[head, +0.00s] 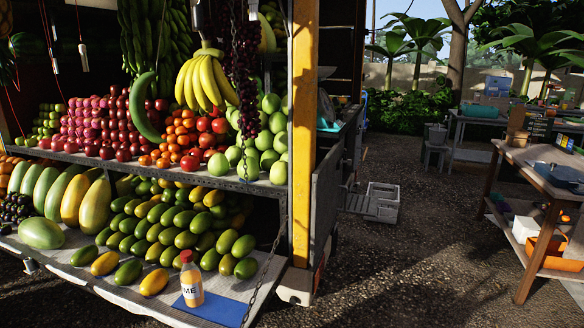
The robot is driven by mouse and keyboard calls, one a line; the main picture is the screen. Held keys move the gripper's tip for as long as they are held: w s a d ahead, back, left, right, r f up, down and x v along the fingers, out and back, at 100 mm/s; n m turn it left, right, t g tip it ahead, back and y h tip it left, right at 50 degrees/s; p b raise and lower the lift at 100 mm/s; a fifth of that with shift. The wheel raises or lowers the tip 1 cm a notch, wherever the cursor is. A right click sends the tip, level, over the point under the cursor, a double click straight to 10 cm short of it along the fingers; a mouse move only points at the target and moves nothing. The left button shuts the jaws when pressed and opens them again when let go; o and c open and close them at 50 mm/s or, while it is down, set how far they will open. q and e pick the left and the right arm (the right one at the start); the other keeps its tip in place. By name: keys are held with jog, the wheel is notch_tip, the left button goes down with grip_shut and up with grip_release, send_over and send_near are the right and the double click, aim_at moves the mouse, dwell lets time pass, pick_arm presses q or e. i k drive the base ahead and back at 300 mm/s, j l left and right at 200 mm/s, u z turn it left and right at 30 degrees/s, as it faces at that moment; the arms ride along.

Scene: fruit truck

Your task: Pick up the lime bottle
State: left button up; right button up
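A bottle (192,287) with a red cap and yellowish contents stands upright on a blue mat (222,308), on the truck's lower shelf near its front right corner. Its white label shows the letters "ME"; the rest of the label is turned out of sight. Neither of my grippers is in the head view.
Green and yellow mangoes (178,238) lie close behind and left of the bottle. A chain (268,262) hangs to its right, near a yellow post (303,130). Bananas (205,82) hang above. A wooden table (545,172) stands at far right; the ground between is mostly open.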

aim_at(191, 279)
jog(key=u, duration=0.6)
jog(key=i+l+u, duration=0.1)
jog(key=l+u, duration=0.15)
jog(key=u, duration=0.2)
jog(key=l+u, duration=0.3)
jog(key=u, duration=0.2)
jog(key=l+u, duration=0.3)
jog(key=u, duration=0.15)
jog(key=l+u, duration=0.35)
jog(key=u, duration=0.15)
